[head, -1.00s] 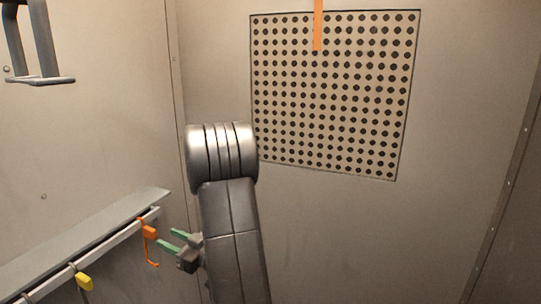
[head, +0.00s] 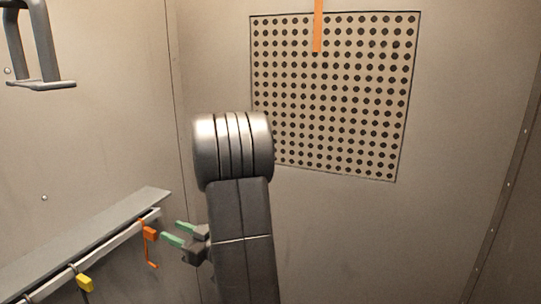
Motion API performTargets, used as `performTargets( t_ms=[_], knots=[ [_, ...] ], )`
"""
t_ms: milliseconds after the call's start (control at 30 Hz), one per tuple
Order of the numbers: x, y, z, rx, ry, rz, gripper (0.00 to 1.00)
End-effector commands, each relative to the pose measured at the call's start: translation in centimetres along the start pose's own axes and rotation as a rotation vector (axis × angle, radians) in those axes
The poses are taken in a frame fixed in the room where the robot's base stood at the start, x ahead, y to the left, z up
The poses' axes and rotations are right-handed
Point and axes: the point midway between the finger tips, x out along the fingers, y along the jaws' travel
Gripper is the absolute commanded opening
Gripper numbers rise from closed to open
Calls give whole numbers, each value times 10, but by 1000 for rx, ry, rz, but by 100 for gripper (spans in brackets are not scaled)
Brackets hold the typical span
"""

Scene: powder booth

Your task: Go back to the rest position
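My gripper (head: 178,233) shows in the head view at the lower left of centre, partly hidden behind my own arm. Its two green-tipped fingers point left and stand apart, with nothing between them. An orange hook (head: 150,236) hangs from the rail just left of the fingertips, with a small gap between them. My arm rises in front of the booth's back corner and hides part of the wall.
A rail (head: 107,241) under a grey ledge (head: 88,236) runs along the left wall and also carries a yellow hook (head: 84,283). A grey bracket (head: 42,50) is at the upper left. A perforated panel (head: 335,100) with an orange strip (head: 318,25) is on the back wall. The right side is clear.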

Motion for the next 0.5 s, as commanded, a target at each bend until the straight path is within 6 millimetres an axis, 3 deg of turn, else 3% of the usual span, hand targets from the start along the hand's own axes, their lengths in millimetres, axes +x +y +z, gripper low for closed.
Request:
performTargets(
  t_ms=[200,500],
  knots=[
    [-33,1,-2,-2,0,4,39],
    [-58,0,-6,0,0,2,39]
  ],
)
